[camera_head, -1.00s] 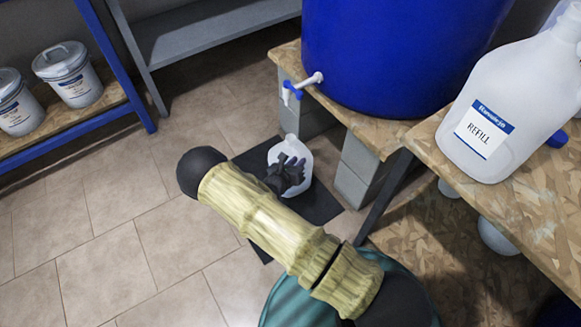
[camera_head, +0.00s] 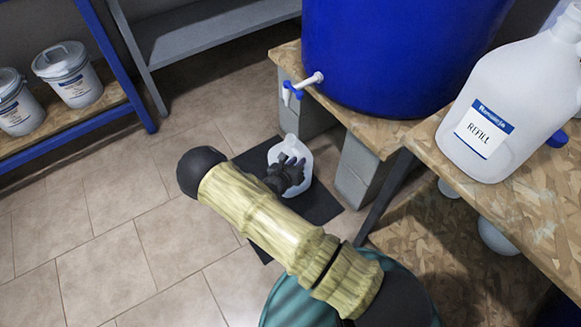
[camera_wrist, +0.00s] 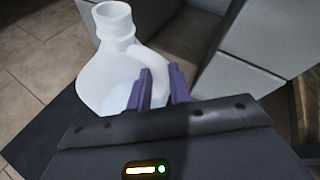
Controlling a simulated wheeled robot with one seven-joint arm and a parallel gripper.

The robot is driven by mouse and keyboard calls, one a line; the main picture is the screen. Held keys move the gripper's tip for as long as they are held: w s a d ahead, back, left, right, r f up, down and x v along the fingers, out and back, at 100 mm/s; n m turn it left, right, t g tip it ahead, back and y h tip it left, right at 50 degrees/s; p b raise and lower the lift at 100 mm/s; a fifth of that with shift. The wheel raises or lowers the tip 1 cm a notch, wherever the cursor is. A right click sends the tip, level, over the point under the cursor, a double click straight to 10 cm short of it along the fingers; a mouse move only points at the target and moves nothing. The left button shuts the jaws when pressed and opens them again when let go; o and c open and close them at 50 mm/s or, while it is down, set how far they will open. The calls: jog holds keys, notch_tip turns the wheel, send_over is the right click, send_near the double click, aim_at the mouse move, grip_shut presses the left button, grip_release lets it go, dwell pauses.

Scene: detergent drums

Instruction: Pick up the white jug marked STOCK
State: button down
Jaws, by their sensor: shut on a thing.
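A white jug (camera_head: 303,158) stands upright on a dark mat on the floor, below the tap of the blue drum. My arm and gripper hide part of it, and no STOCK marking shows on it. In the wrist view the jug (camera_wrist: 112,52) shows its open neck and its handle. My gripper (camera_head: 288,175) is at the jug's handle side. In the wrist view my gripper (camera_wrist: 158,88) has its two fingers shut on the handle.
The blue drum (camera_head: 390,50) with its tap (camera_head: 302,86) stands on a board over grey blocks (camera_head: 357,172). A jug labelled REFILL (camera_head: 500,110) stands on a wooden bench at the right. White buckets (camera_head: 75,75) sit on a shelf at the left. The dark mat (camera_head: 318,203) lies on tiles.

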jog(key=shift+w+r, duration=0.1)
jog(key=shift+r, duration=0.05)
jog(key=shift+r, duration=0.1)
notch_tip(320, 180, up, 10)
jog(key=p, duration=0.6)
dwell(0.4)
